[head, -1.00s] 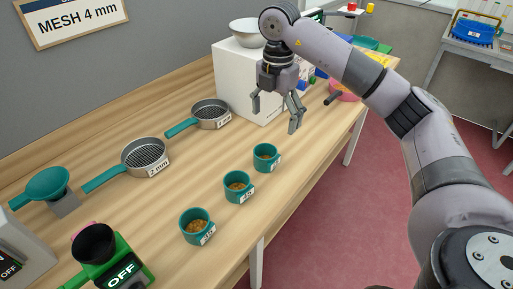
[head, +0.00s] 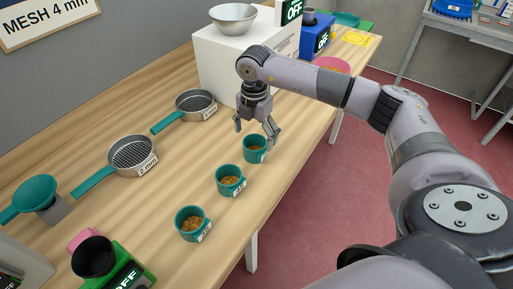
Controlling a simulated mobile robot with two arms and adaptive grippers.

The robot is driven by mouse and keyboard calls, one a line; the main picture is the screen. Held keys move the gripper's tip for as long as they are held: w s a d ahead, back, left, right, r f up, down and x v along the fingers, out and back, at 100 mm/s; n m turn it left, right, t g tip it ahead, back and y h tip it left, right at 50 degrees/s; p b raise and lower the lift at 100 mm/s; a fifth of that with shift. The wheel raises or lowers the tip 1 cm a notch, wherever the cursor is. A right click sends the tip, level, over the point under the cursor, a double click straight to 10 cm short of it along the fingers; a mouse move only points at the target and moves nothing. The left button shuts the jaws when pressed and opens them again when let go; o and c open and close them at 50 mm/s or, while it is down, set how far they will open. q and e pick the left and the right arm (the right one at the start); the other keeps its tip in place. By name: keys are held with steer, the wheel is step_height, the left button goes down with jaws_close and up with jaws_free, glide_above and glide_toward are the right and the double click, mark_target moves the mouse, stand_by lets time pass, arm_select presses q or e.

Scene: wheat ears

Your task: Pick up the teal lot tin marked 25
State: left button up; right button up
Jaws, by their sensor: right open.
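Three teal lot tins with grain inside stand in a row along the table's right side: a near tin (head: 189,228), a middle tin (head: 227,187) and a far tin (head: 251,155). Each has a small white label, tilted and too small for me to read surely, so I cannot tell which is marked 25. My right gripper (head: 256,133) is open and empty, pointing down just above and behind the far tin. One finger overlaps the far tin's right rim in the picture; I cannot tell whether they touch. My left gripper is not in view.
Two sieves, a 2 mm one (head: 132,155) and another (head: 195,105), lie left of the tins. A white box (head: 222,72) bearing a metal bowl (head: 233,17) stands behind my gripper. A teal funnel (head: 36,192) and a green device (head: 128,270) are at the near left.

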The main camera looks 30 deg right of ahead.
mark_target(255, 147)
steer(key=f, duration=0.1)
steer(key=f+p, duration=0.2)
steer(key=f, duration=0.1)
steer(key=shift+s+a, duration=0.1)
steer(key=shift+s, duration=0.15)
steer(key=shift+f, duration=0.65)
steer(key=shift+c, duration=0.5)
steer(key=c, duration=1.2)
